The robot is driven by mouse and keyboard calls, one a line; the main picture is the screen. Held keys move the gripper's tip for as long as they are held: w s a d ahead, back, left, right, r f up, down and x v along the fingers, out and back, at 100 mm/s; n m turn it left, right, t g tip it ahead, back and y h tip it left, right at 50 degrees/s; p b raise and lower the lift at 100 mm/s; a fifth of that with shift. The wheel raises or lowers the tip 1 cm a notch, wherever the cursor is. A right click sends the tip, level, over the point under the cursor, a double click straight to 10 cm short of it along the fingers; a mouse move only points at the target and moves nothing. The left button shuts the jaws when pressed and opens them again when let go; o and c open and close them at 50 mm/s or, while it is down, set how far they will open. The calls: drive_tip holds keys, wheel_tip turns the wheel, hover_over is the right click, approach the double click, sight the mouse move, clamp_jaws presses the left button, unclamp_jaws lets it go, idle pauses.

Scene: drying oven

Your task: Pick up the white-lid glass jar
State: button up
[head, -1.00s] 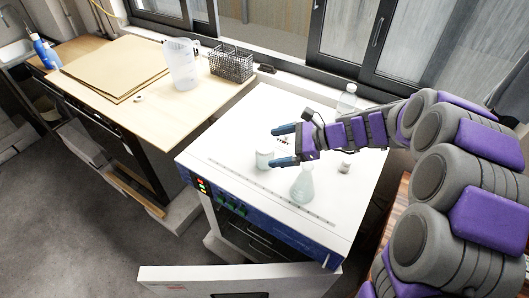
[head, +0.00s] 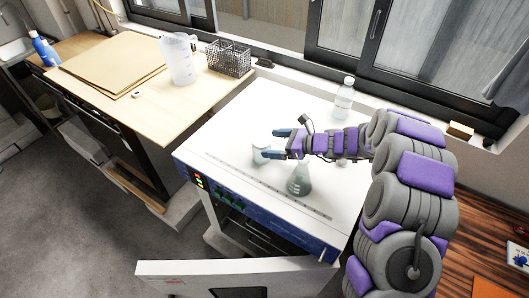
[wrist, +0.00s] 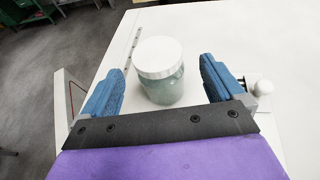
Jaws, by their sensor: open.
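The white-lid glass jar (wrist: 161,80) stands upright on the white oven top, with a white lid and a pale greenish glass body. In the wrist view it is between and slightly ahead of my open blue fingertips (wrist: 162,72), with a gap on each side. In the head view the jar (head: 261,154) is at the fingertips of my gripper (head: 274,143), which partly hides it. I cannot tell from these views whether a finger touches it. My gripper holds nothing.
A conical flask (head: 299,180) stands close to my gripper on the oven top (head: 225,140). A clear bottle (head: 344,98) stands at the back. A wooden bench (head: 150,108) on the left holds a pitcher (head: 180,60) and a wire basket (head: 229,58). The oven door (head: 240,278) hangs open in front.

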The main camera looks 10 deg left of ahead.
sight(257, 142)
drive_tip(key=x, duration=0.3)
drive_tip(key=b+x, duration=0.1)
drive_tip(key=x, duration=0.2)
drive_tip(key=shift+s, duration=0.2)
drive_tip(key=shift+w+a, duration=0.15)
drive_tip(key=shift+a, duration=0.2)
drive_tip(key=shift+d, duration=0.1)
drive_tip(key=shift+a, duration=0.4)
drive_tip(key=c, duration=0.6)
drive_tip(key=shift+d, duration=0.3)
drive_tip(key=c, duration=0.5)
drive_tip(key=shift+r, duration=0.1)
